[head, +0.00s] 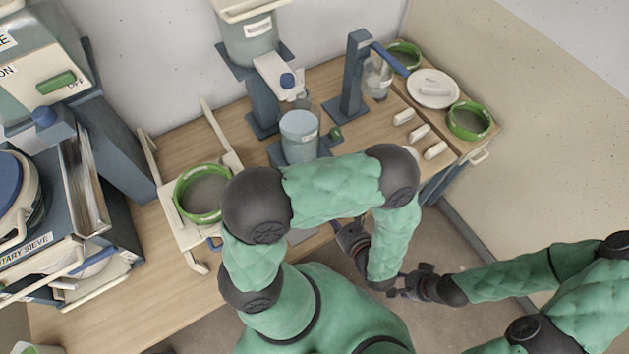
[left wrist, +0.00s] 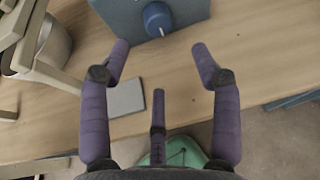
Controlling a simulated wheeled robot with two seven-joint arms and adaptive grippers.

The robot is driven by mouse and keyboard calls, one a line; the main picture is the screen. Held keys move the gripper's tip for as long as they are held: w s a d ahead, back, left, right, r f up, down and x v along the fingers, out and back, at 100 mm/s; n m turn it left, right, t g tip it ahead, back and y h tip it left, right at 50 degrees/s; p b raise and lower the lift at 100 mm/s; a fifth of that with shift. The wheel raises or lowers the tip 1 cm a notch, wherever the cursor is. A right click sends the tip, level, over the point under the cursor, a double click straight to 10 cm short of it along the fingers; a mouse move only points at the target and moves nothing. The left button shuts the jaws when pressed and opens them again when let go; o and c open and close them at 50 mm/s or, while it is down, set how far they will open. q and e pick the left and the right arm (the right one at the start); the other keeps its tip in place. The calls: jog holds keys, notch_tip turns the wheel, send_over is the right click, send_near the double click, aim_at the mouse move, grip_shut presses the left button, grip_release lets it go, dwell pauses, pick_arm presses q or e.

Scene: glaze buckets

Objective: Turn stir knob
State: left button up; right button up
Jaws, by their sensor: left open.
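In the left wrist view, a round blue knob (left wrist: 157,18) sits on the front of a blue-grey base (left wrist: 185,12) at the top. My left gripper (left wrist: 161,60) is open and empty, with its purple fingers spread below the knob and apart from it. In the head view my left gripper (head: 347,234) is partly hidden by my arm, at the table's front edge. The blue knob is hidden there, and the blue-grey stand carries a light blue container (head: 299,130). A green knob (head: 336,133) shows at its right. My right gripper (head: 408,284) looks open and empty, over the floor.
A flat grey square (left wrist: 127,98) lies on the table near the left finger. A green-rimmed sieve (head: 202,193) stands left of my arm. White blocks (head: 420,131), a white lid (head: 433,89) and green-rimmed bowls (head: 469,120) are at the right. The floor in front is clear.

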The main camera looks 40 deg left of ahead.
pick_arm(q)
jog(key=shift+x, duration=0.8)
jog(key=shift+b+x, duration=0.9)
jog(key=shift+x, duration=3.55)
jog(key=shift+s+f, duration=0.1)
jog(key=c, duration=1)
